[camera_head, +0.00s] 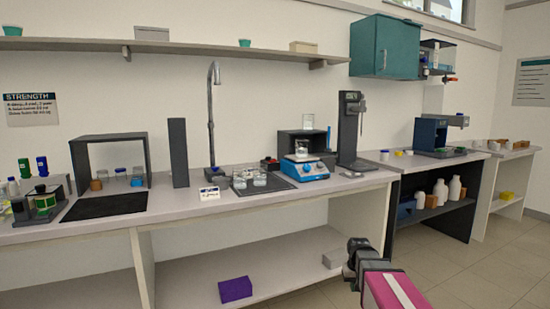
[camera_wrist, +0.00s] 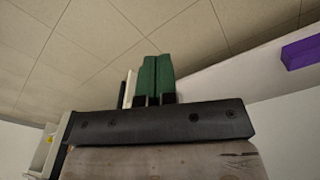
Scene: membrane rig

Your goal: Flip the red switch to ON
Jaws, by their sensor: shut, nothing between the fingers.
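I cannot make out the red switch for certain. A small dark box with a reddish spot (camera_head: 269,163) sits on the bench just left of the blue hotplate, too small to read its position. My gripper shows in the wrist view with its green fingers (camera_wrist: 156,76) together and nothing between them. In the head view my arm is at the lower right, in front of and below the bench, well away from the things on it. The fingers cannot be made out there.
The bench (camera_head: 100,221) carries a blue hotplate (camera_head: 304,171), a tap over a dark sink area, and a dark stand (camera_head: 350,130). A purple box (camera_head: 235,289) lies on the lower shelf; a purple block also shows in the wrist view (camera_wrist: 302,52). Floor at the right is clear.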

